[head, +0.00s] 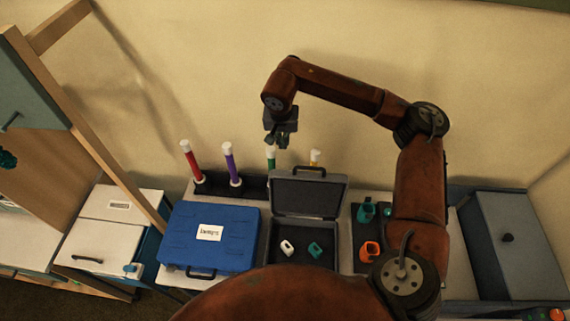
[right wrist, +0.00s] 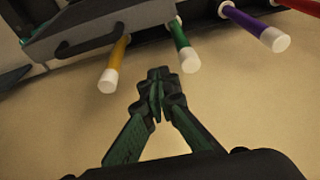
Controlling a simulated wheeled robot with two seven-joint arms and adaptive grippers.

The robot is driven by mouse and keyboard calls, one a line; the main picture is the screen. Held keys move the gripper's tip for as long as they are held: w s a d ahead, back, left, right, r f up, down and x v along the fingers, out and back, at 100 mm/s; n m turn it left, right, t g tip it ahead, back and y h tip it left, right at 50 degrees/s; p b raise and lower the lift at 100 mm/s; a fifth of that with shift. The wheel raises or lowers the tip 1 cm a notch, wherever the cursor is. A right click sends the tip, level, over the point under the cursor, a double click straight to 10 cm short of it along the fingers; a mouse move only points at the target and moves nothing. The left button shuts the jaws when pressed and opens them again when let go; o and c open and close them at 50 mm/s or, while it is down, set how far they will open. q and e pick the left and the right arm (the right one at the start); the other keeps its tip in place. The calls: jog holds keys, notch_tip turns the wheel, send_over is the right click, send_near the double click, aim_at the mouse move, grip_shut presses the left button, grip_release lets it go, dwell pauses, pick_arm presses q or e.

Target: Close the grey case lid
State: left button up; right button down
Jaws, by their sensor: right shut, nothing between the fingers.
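The grey case (head: 303,241) stands open on the table in the head view, its lid (head: 308,197) raised at the back with a dark handle on the lid's top edge. A white piece (head: 287,248) and a teal piece (head: 315,250) lie inside. My right gripper (head: 277,142) is shut and empty, above and behind the raised lid, apart from it. In the right wrist view the shut fingers (right wrist: 160,88) point toward the tubes, and part of the lid (right wrist: 90,30) with its handle shows at the upper left. My left gripper is not in view.
Behind the case stand red (head: 190,160), purple (head: 231,163), green (head: 271,157) and yellow (head: 315,157) tubes with white caps. A closed blue case (head: 185,240) sits left. A dark tray (head: 358,212) with teal and orange pieces sits right. A grey box (head: 515,240) stands far right.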

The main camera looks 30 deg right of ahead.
notch_tip(320, 180, down, 9)
jog(key=s+p, duration=0.1)
jog(key=p, duration=0.4)
jog(key=shift+s+a, duration=0.2)
jog(key=shift+a, duration=0.25)
jog(key=shift+f, duration=0.1)
